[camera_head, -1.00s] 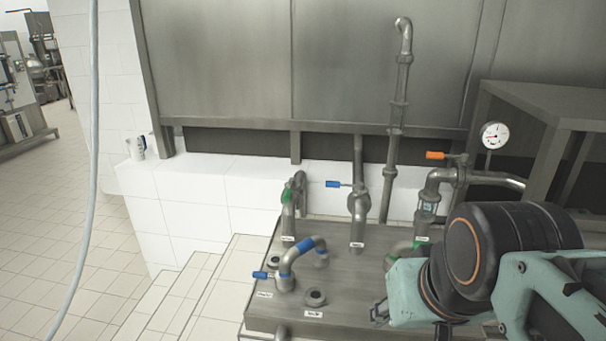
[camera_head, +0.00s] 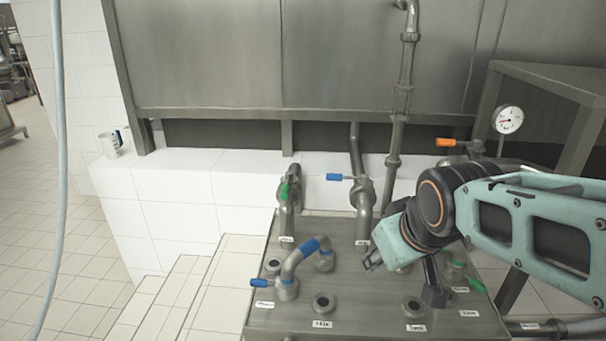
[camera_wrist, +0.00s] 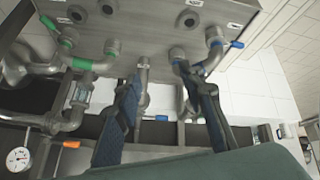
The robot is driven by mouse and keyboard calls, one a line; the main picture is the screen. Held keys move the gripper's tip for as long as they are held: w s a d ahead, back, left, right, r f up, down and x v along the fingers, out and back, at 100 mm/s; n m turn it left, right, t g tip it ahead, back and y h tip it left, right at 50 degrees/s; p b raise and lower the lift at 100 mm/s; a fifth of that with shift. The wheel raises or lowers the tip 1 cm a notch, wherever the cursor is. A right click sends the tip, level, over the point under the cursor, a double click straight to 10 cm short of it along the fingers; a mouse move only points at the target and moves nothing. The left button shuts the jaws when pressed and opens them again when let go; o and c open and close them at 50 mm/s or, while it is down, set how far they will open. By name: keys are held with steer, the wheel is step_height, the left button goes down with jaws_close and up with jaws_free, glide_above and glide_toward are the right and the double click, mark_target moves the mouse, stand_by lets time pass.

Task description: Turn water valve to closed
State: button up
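Several valves stand on a steel panel (camera_head: 375,315), and their small labels are too blurred to read, so I cannot tell which is the water valve. A bent pipe with a blue sleeve (camera_head: 310,246) has a blue lever (camera_head: 264,283) at its base, at the panel's front left. Another blue lever (camera_head: 335,177) points left from an upright pipe behind; it also shows in the wrist view (camera_wrist: 162,118). An orange lever (camera_head: 446,142) sits at the back right. My gripper (camera_head: 370,262) is above the panel, right of the bent pipe. Its fingers (camera_wrist: 157,80) are apart, with nothing seen held.
Green handles (camera_head: 284,190) (camera_head: 478,286) sit on other pipes. A gauge (camera_head: 507,119) and a steel frame (camera_head: 548,78) stand at the right. Upright pipes rise behind my gripper. A hose (camera_head: 58,150) hangs at the left, and a mug (camera_head: 109,144) stands on the white ledge.

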steer(key=w+a+f+n+t+b, duration=0.2)
steer(key=w+a+f+n+b, duration=0.55)
steer(key=w+f, duration=0.5)
steer(key=w+a+r+m+t+y+b, duration=0.1)
steer(key=w+a+t+y, duration=0.15)
steer(key=w+a, duration=0.45)
steer(key=w+a+r+t+y+b, duration=0.1)
steer(key=w+a+y, duration=0.15)
steer(key=a, duration=0.85)
steer(key=m+t+h+b, duration=0.5)
steer(key=m+t+h, duration=0.1)
steer(key=m, duration=0.8)
glide_toward(286, 188)
steer(key=w+f, duration=0.1)
steer(key=w, duration=1)
steer(key=shift+w, duration=0.35)
jaws_close()
